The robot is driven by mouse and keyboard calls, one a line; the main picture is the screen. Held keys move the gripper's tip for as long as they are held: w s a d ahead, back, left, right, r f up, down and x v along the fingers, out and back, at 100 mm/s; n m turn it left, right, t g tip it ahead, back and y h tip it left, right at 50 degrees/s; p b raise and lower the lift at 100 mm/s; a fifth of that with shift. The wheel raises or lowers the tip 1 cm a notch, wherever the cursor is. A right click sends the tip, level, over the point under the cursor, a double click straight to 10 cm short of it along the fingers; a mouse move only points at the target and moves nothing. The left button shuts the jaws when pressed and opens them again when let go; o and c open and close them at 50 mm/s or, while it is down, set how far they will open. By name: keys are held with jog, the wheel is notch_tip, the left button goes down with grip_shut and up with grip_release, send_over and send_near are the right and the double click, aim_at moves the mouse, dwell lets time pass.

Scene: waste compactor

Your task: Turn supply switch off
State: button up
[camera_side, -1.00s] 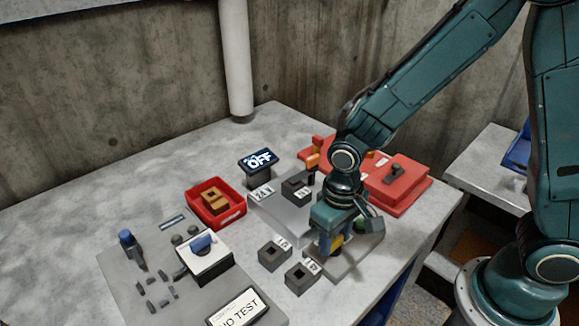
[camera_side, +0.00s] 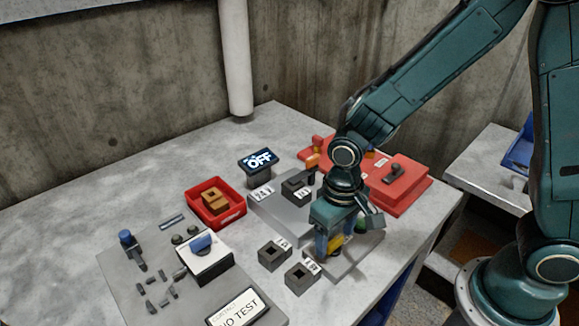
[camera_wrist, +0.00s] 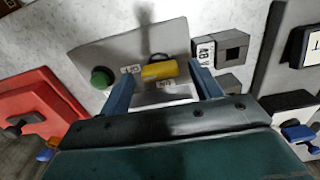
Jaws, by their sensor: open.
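A yellow handle or knob (camera_wrist: 158,71) sits on a grey plate (camera_wrist: 105,52) in the wrist view, with small white labels beside it. It also shows partly in the side view (camera_side: 335,243). I cannot read the labels well enough to tell if this is the supply switch. My gripper (camera_wrist: 164,76) is open, with one blue finger on each side of the yellow part. In the side view my gripper (camera_side: 334,246) points down low over the plate. Whether the fingers touch the yellow part cannot be told.
A green button (camera_wrist: 101,77) is on the same plate. Dark square sockets (camera_side: 300,277) stand close to the left of my gripper. Red boxes (camera_side: 400,185) with handles lie behind it. A red tray (camera_side: 230,214) and a control panel (camera_side: 125,285) are further left.

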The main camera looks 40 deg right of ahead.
aim_at(335, 239)
notch_tip(335, 239, up, 13)
dwell(0.7)
jog(key=shift+r, duration=0.15)
jog(key=s+d+r+t, duration=0.5)
jog(key=s+d+r, duration=0.2)
jog(key=s+d, duration=0.5)
jog(key=shift+r+t, duration=0.25)
jog(key=shift+t, duration=0.05)
dwell(1.2)
